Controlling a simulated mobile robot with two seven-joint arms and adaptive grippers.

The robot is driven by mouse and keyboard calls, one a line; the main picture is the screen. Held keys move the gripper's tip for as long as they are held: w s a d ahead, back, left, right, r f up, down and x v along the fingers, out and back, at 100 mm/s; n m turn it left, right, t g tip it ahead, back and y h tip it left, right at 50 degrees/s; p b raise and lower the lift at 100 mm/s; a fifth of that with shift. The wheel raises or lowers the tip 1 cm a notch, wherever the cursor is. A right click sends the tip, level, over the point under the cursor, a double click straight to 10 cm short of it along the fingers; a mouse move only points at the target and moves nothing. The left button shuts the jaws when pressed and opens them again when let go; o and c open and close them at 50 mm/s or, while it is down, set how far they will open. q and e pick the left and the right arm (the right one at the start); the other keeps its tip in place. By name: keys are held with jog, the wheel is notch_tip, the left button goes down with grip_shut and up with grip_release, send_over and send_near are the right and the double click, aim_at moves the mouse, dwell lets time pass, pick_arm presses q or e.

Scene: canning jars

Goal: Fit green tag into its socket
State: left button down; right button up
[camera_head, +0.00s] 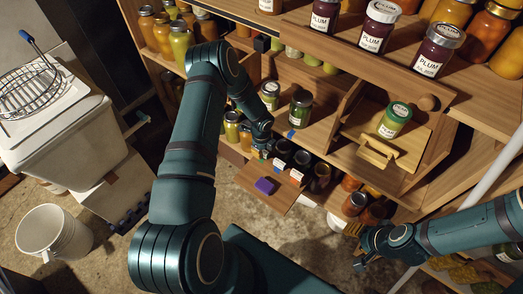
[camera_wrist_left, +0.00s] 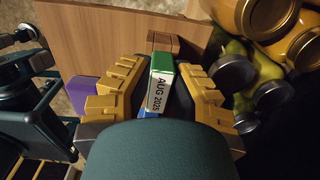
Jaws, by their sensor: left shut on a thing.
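The green tag (camera_wrist_left: 162,62) has a green end and a white face reading "AUG 2025". It stands between the yellow fingers of my left gripper (camera_wrist_left: 161,85), which is shut on it. A blue patch shows at its lower end, partly hidden by my gripper. A small brown block (camera_wrist_left: 162,41) lies just beyond the tag on the wooden board; I cannot tell whether it is the socket. In the head view, my left gripper (camera_head: 262,148) is by the shelf's lower front edge, above the board (camera_head: 250,178). My right gripper (camera_head: 354,229) is at the lower right; its opening is unclear.
A purple block (camera_head: 265,186) sits on the board and shows left of my fingers in the wrist view (camera_wrist_left: 84,83). Dark-lidded jars (camera_head: 301,158) stand close by. Plum jars (camera_head: 376,26) line the upper shelf.

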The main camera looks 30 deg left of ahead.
pick_arm(q)
jog(key=shift+f, duration=0.25)
jog(key=c, duration=0.9)
grip_release()
notch_tip(320, 180, up, 12)
jog(key=shift+r, duration=0.1)
